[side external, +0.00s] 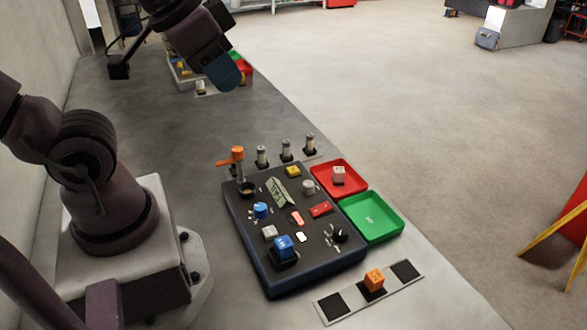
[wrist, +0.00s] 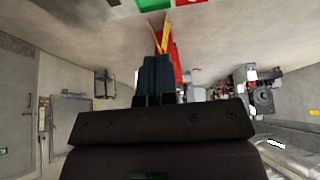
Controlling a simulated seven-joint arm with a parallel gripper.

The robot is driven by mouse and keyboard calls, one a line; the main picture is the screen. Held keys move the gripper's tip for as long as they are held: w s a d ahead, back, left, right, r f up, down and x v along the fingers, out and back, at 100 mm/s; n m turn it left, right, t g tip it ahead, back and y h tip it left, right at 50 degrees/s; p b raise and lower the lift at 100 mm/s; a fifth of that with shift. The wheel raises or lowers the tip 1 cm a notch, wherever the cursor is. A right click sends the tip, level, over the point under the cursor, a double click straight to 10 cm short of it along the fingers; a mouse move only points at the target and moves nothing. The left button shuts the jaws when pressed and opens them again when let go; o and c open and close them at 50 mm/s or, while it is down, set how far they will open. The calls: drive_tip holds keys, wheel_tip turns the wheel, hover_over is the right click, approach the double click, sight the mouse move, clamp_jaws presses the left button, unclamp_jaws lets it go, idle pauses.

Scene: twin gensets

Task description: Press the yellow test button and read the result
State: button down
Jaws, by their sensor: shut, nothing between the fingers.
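A small yellow block-like button (side external: 293,171) stands near the far edge of the dark control panel (side external: 305,277) in the side external view. Near it are a folded grey-green plate (side external: 278,191), a red rectangular piece (side external: 320,209) and a small white piece (side external: 301,237). I cannot tell which part shows a result. My gripper (side external: 224,78) is up at the far end of the bench, well away from this panel, with its dark blue fingers together and empty. The fingers also show in the wrist view (wrist: 157,78). The wrist view does not show the yellow button.
A red tray (side external: 349,191) and a green tray (side external: 389,226) adjoin the panel's right side. An orange handle (side external: 236,154) and several grey posts (side external: 286,150) rise at its far edge. An orange cube (side external: 374,279) sits on a front strip. A second similar setup lies behind my gripper.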

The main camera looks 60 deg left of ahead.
wheel_tip(320, 180, down, 5)
drive_tip(key=w+a+n+g, duration=0.2)
drive_tip(key=a+n+g, duration=0.1)
drive_tip(key=n+t+h, duration=0.4)
drive_tip(key=n+t, duration=0.2)
drive_tip(key=n, duration=1.3)
hover_over(292, 171)
wheel_tip(292, 171, down, 14)
drive_tip(key=shift+a+r, duration=0.1)
drive_tip(key=shift+r, duration=0.05)
drive_tip(key=shift+f, duration=4.4)
drive_tip(key=shift+f, duration=0.1)
drive_tip(key=shift+f, duration=0.3)
